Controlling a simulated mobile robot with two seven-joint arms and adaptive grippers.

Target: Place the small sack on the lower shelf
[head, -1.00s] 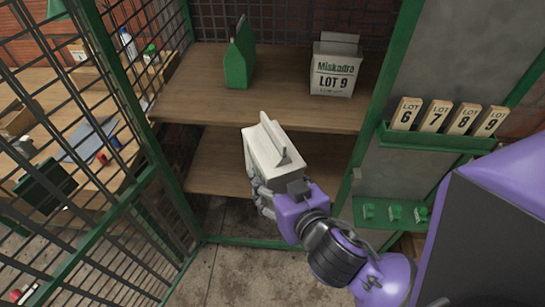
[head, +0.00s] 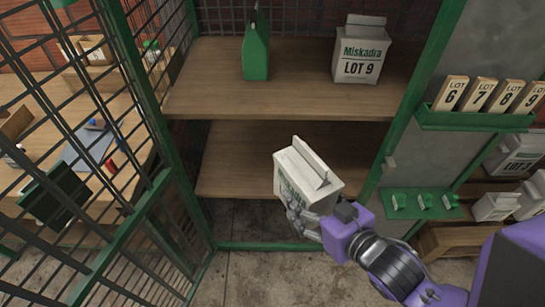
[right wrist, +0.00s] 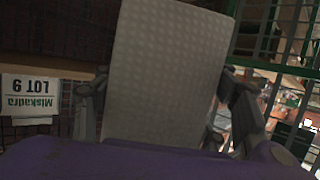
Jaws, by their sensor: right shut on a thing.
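My right gripper (head: 312,215) is shut on a small white sack (head: 308,175) with green lettering and a folded top. In the head view it holds the sack, tilted, in front of the lower shelf (head: 235,176) and overlapping its right part in the picture. The right wrist view shows the sack's pale face (right wrist: 165,75) between the two fingers. The lower shelf is wooden and its visible part is bare; the sack hides some of it. My left gripper is not in view.
The upper shelf (head: 290,100) carries a green sack (head: 256,50) and a white LOT 9 sack (head: 362,55). A green mesh panel (head: 100,120) stands left. A green rack of lot tags (head: 475,120) and a green ledge (head: 420,204) are right. White sacks (head: 492,207) lie beyond.

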